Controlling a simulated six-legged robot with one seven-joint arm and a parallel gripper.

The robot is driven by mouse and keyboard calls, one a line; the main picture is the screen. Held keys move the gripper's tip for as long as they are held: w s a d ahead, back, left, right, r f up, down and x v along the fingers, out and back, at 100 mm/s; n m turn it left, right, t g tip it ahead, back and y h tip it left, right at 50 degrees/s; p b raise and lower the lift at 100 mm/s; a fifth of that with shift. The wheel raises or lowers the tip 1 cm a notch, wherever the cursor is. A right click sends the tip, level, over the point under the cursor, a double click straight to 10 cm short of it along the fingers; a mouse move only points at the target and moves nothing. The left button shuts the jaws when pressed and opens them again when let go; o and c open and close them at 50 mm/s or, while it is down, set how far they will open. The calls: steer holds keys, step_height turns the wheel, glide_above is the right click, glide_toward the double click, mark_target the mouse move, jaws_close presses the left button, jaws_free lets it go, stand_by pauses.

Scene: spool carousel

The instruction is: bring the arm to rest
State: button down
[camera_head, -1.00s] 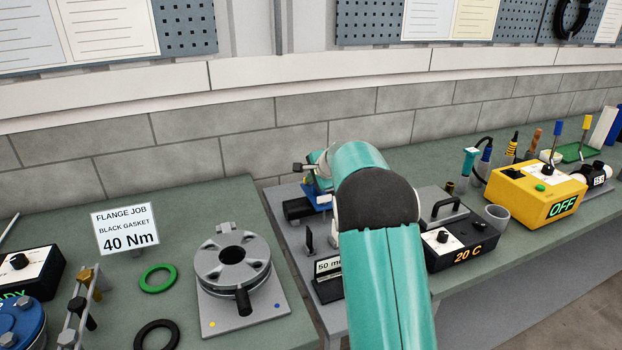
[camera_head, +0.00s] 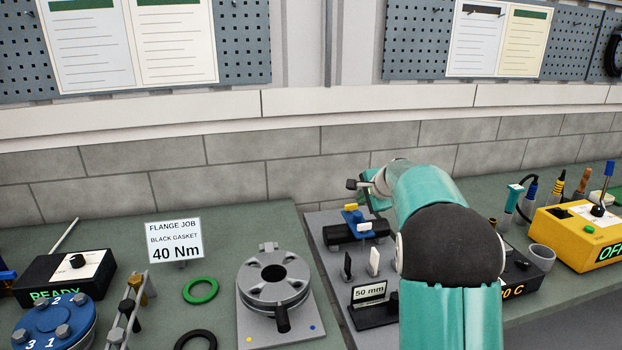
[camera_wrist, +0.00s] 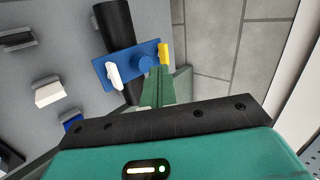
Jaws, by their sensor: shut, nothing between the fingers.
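My teal arm reaches over the bench in the head view, with its elbow in front. My gripper (camera_wrist: 158,88) is shut and empty in the wrist view, its green fingers together. In the head view the gripper (camera_head: 374,203) is partly hidden by the arm. In the wrist view the fingertips lie close to a blue clamp-like part (camera_wrist: 128,65) with a white and a yellow end, set across a black pipe (camera_wrist: 113,25). I cannot tell whether they touch it. The blue part also shows in the head view (camera_head: 354,219).
A 50 mm sign (camera_head: 369,292) stands below the arm. To the left are a grey flange (camera_head: 274,280), a green ring (camera_head: 200,290), a black ring (camera_head: 195,340) and a blue bolted flange (camera_head: 52,325). A yellow box (camera_head: 575,238) stands right. A block wall rises behind.

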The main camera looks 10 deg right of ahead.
steer(key=s+a+r+n+g, duration=0.1)
steer(key=s+a+r+n, duration=0.3)
steer(key=s+a, duration=0.55)
steer(key=s+a+r+n+g, duration=0.1)
steer(key=s+a+r+n, duration=0.35)
steer(key=s, duration=0.95)
steer(key=s+a+f+n, duration=0.1)
steer(key=s+f+n, duration=0.1)
steer(key=s, duration=0.5)
steer(key=s+a+f+n+g+h, duration=0.1)
steer(key=s+a+f+n, duration=0.1)
steer(key=s, duration=0.5)
steer(key=s+a+f+n, duration=0.1)
steer(key=s+f+n, duration=0.2)
steer(key=s, duration=0.4)
steer(key=shift+s+a+f+n+g, duration=0.15)
steer(key=shift+s+a+n+g, duration=0.2)
steer(key=shift+n+g, duration=0.1)
